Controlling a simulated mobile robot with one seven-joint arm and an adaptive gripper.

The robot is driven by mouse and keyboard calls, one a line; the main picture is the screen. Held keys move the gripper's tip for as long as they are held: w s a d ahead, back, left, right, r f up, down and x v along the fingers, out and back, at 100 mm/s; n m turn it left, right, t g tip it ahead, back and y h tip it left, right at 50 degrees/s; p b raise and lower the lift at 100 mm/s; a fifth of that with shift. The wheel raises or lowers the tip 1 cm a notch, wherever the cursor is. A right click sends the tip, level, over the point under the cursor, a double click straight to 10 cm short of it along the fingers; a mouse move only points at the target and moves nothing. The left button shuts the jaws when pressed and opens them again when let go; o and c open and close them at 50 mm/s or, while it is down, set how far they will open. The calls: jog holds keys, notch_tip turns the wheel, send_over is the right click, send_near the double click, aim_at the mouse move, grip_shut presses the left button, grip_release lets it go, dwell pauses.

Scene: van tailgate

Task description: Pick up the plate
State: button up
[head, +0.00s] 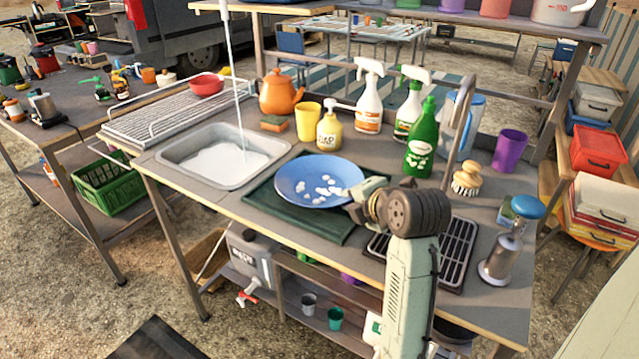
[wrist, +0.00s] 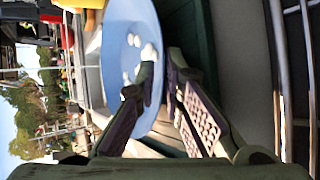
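My gripper (head: 358,202) is at the plate's right front rim. In the wrist view my gripper (wrist: 162,68) has its two fingers apart, with the rim of the plate (wrist: 117,45) between them. One finger overlaps the plate's upper face; the other is on the rim's outer side. A gap shows between the fingers, and I see no firm contact. In the head view the fingertips are partly hidden by my wrist.
A sink (head: 222,157) with running water is left of the plate. Behind stand a yellow cup (head: 308,121), a soap bottle (head: 329,130), spray bottles and a green bottle (head: 421,145). A brush (head: 466,180) and a black rack (head: 455,255) are at right.

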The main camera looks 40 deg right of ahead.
grip_shut()
jog(key=shift+r, duration=0.2)
dwell(0.3)
